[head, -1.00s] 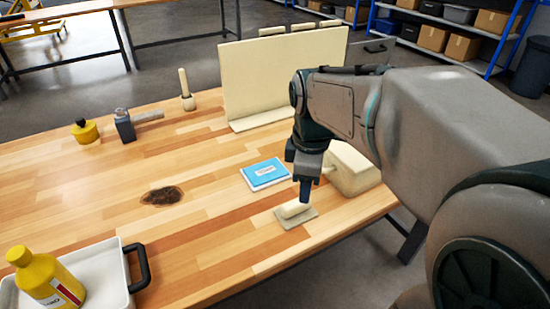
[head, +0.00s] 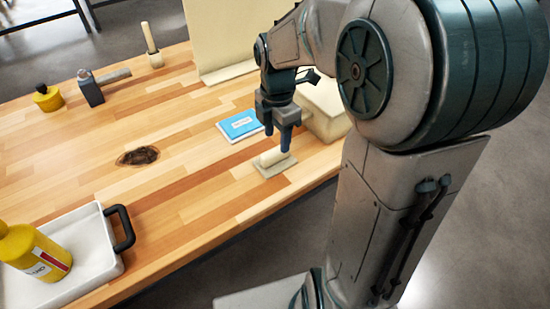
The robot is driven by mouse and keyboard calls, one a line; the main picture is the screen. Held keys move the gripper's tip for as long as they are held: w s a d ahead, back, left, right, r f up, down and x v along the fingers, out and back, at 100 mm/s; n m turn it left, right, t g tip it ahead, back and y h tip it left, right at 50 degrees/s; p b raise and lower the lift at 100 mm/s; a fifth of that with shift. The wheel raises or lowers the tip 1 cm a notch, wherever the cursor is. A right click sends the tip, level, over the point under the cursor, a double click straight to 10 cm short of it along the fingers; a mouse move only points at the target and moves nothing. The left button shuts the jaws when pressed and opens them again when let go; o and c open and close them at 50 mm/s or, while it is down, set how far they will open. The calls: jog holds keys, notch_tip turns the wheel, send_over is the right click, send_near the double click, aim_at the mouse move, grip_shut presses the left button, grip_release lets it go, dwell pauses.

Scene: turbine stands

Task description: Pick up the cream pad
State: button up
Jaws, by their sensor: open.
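The cream pad (head: 274,158) lies flat on the wooden workbench near its front right edge. It has a thin greyish base and a raised cream grip on top. My gripper (head: 277,142) points down just above the pad, at its upper side in the picture. Its two dark fingers are apart, with nothing seen between them. I cannot tell whether a fingertip touches the grip.
A blue booklet (head: 240,125) lies left of my gripper, and a cream block (head: 325,112) stands close on its right. A tall cream panel (head: 221,35) rises behind. A white tray (head: 88,246) with a yellow bottle (head: 35,250) is at lower left.

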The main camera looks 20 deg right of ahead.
aim_at(275, 151)
jog(key=shift+w+a+f, duration=0.1)
jog(key=shift+f, duration=1.4)
jog(key=shift+a+f, duration=0.1)
jog(key=shift+f, duration=1.35)
grip_shut()
